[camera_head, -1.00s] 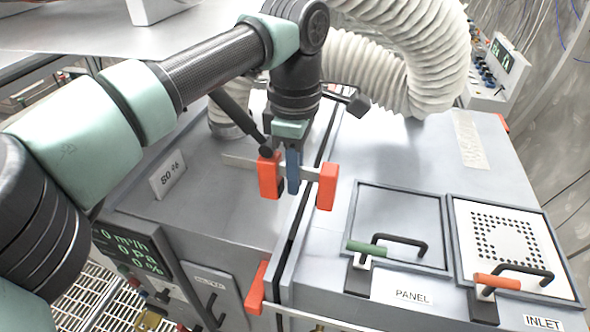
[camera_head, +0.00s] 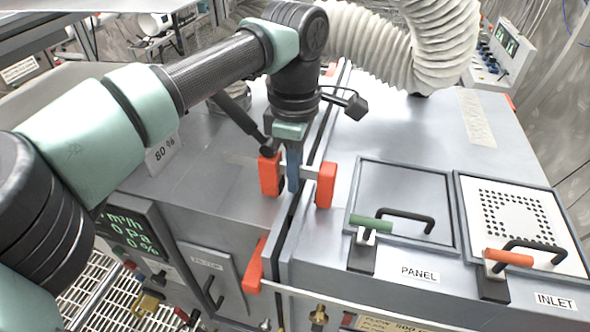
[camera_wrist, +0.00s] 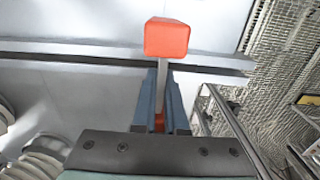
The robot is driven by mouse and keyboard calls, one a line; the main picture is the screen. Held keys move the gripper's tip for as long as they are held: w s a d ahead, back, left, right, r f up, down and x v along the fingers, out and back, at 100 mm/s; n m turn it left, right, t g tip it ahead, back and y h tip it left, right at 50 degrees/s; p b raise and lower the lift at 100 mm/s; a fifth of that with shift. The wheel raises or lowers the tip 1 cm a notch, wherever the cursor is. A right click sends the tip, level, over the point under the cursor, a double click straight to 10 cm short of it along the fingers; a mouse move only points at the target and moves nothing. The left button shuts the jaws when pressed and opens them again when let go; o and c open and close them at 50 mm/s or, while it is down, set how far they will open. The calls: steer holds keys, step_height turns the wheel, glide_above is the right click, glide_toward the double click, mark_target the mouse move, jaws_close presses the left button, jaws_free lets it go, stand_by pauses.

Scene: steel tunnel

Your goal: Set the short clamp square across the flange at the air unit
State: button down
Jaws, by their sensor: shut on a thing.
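My gripper (camera_head: 293,186) is shut on the short clamp, a grey bar with an orange block at each end (camera_head: 326,185). In the head view the blue fingers grip the bar between the blocks, above the air unit's top. The dark flange seam (camera_head: 297,218) runs away from me under the clamp, with one block at each side of it in the picture. The clamp looks roughly crosswise to it; whether it touches is unclear. In the wrist view the far orange block (camera_wrist: 166,38) overlaps the flange strip (camera_wrist: 90,60); the near block is mostly hidden by the fingers.
Another orange clamp end (camera_head: 254,268) sits at the unit's front edge by the seam. Two lids with raised handles, PANEL (camera_head: 405,195) and INLET (camera_head: 525,235), lie to the right. A ribbed white hose (camera_head: 440,50) rises behind. The left top is largely clear.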

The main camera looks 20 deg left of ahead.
steer(key=shift+f+b, duration=0.3)
steer(key=shift+f, duration=0.05)
stand_by(0.4)
steer(key=shift+s+f, duration=0.15)
steer(key=shift+f, duration=0.25)
